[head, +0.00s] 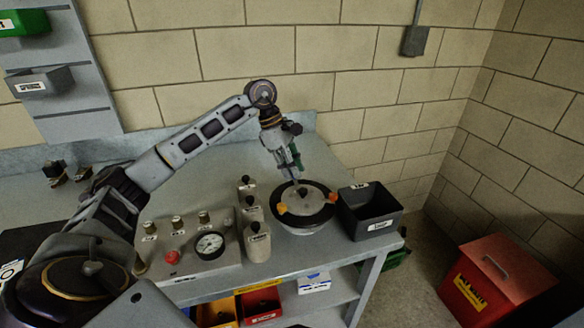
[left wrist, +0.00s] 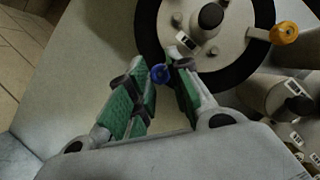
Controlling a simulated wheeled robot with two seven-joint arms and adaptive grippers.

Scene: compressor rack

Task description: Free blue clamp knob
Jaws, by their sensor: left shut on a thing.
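The blue clamp knob (left wrist: 160,73) shows in the left wrist view at the edge of a round lid's black rim. My left gripper (left wrist: 158,76) has its green-padded fingers on either side of it and is shut on it. In the head view my left gripper (head: 297,172) reaches down at the back of the round vessel (head: 301,204), and the blue knob is hidden there. An orange knob (left wrist: 284,32) sits at the rim's right side in the wrist view. Two orange knobs (head: 281,209) show on the rim in the head view. My right gripper is not in view.
A dark open bin (head: 371,211) stands right of the vessel. Several small grey canisters (head: 256,241) stand to its left, beside a panel with a gauge (head: 210,245) and a red button (head: 172,257). A red box (head: 495,282) is on the floor at the right.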

